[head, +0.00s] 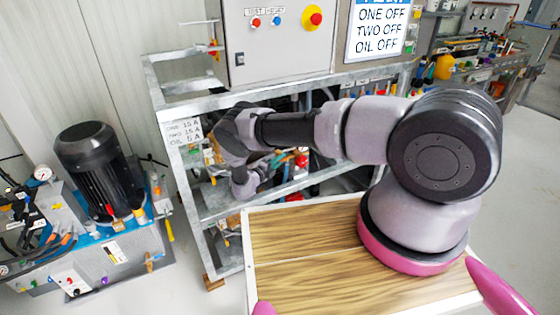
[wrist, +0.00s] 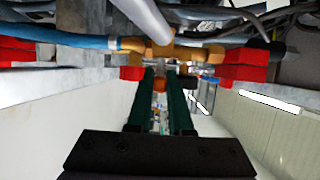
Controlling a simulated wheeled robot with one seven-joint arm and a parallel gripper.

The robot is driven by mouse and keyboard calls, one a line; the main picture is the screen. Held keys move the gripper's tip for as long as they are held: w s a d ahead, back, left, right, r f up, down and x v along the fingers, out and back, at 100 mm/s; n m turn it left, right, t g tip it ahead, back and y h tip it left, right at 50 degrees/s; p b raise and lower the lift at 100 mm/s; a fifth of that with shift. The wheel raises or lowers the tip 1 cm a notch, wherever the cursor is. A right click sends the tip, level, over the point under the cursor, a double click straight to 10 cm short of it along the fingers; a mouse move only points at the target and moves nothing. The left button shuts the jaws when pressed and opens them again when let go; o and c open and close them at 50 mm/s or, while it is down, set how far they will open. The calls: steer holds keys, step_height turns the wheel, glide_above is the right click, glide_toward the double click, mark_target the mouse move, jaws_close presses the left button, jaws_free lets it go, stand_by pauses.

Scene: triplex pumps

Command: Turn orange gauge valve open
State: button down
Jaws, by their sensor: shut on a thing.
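In the wrist view, the orange gauge valve (wrist: 160,50) shows as an orange fitting in a line of piping, with orange parts to both sides. My gripper (wrist: 159,78) has two dark green fingers that reach up to the valve from below. The fingers are shut on a small part of the valve, with a bit of orange between the tips. The valve's exact handle angle is hard to tell. In the head view, my arm reaches into the grey metal frame (head: 205,215), and the gripper and valve are hidden behind my wrist and the frame.
A blue hose (wrist: 75,40) runs in from the left, and red fittings (wrist: 243,65) flank the valve. A grey pipe crosses close above. A control box (head: 275,40) tops the frame. A black motor (head: 95,165) stands at the left.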

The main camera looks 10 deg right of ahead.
steer(key=shift+h, duration=0.3)
stand_by(0.4)
steer(key=c, duration=0.8)
jaws_free()
steer(key=shift+f, duration=0.1)
steer(key=v, duration=1)
steer(key=shift+s+a, duration=0.2)
steer(key=shift+s, duration=0.1)
